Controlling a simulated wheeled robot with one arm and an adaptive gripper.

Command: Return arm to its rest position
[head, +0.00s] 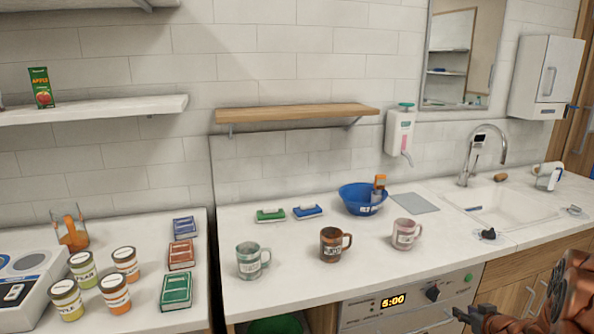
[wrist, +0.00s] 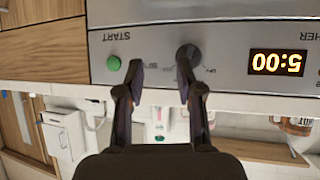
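My gripper (head: 474,316) shows at the lower right of the head view, in front of the counter near the appliance panel (head: 410,304). In the wrist view, which looks upside down, my gripper (wrist: 161,70) has its two fingers apart with nothing between them. The fingers overlap the panel in that view, near the dark knob (wrist: 189,54) and the green START button (wrist: 113,63). I cannot tell whether they touch it. The display (wrist: 277,63) reads 5:00.
The counter holds a green mug (head: 250,262), a brown mug (head: 332,246), a pink mug (head: 404,236), a blue bowl (head: 355,203) and a sink (head: 505,207). A wooden shelf (head: 290,114) hangs above.

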